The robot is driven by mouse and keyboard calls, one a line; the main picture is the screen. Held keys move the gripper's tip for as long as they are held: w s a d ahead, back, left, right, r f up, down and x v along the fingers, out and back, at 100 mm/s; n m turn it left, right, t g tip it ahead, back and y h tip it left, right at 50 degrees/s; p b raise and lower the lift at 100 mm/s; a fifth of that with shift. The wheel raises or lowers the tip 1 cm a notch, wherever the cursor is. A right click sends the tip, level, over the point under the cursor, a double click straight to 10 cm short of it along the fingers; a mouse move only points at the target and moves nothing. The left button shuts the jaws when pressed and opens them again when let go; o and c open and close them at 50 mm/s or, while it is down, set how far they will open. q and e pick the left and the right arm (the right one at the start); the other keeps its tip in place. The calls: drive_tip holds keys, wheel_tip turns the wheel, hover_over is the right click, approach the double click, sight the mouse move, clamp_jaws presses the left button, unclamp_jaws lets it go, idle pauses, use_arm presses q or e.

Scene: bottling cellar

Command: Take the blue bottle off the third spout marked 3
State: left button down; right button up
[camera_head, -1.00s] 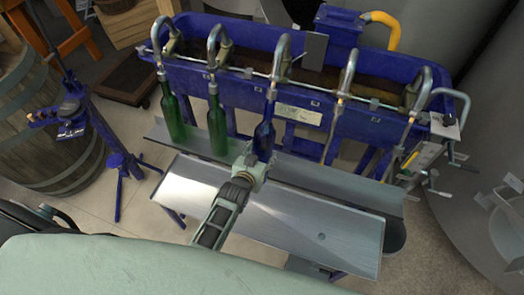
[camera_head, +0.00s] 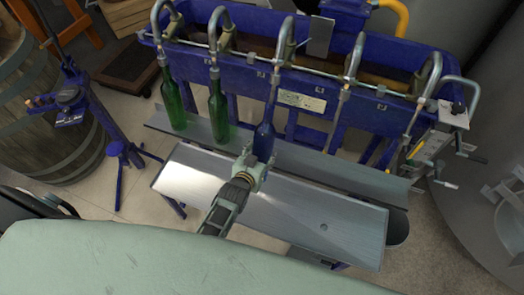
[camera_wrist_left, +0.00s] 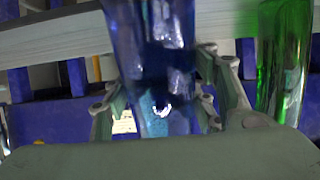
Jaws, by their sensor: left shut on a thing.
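The blue bottle (camera_head: 264,140) stands roughly upright below the third spout (camera_head: 275,80), counted from the left. My left gripper (camera_head: 257,165) is shut on its lower part, from the front. In the left wrist view the blue bottle (camera_wrist_left: 155,60) fills the middle, between the fingers. I cannot tell whether the spout's tip is still inside the neck. My right gripper is out of view.
Two green bottles (camera_head: 172,105) (camera_head: 218,115) hang at the first two spouts on the left. The blue filler trough (camera_head: 230,75) stands behind. A bare metal shelf (camera_head: 320,215) lies in front; the two right spouts hold no bottles.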

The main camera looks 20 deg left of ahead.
use_arm(q)
drive_tip(key=shift+s+f+b, duration=2.85)
drive_tip(key=shift+f+b, duration=1.3)
drive_tip(key=shift+f, duration=2.2)
drive_tip(key=f+p+v, duration=0.1)
drive_tip(key=p+v, duration=0.3)
drive_tip(key=v, duration=0.3)
drive_tip(key=shift+s, duration=0.35)
drive_tip(key=shift+a+r, duration=0.1)
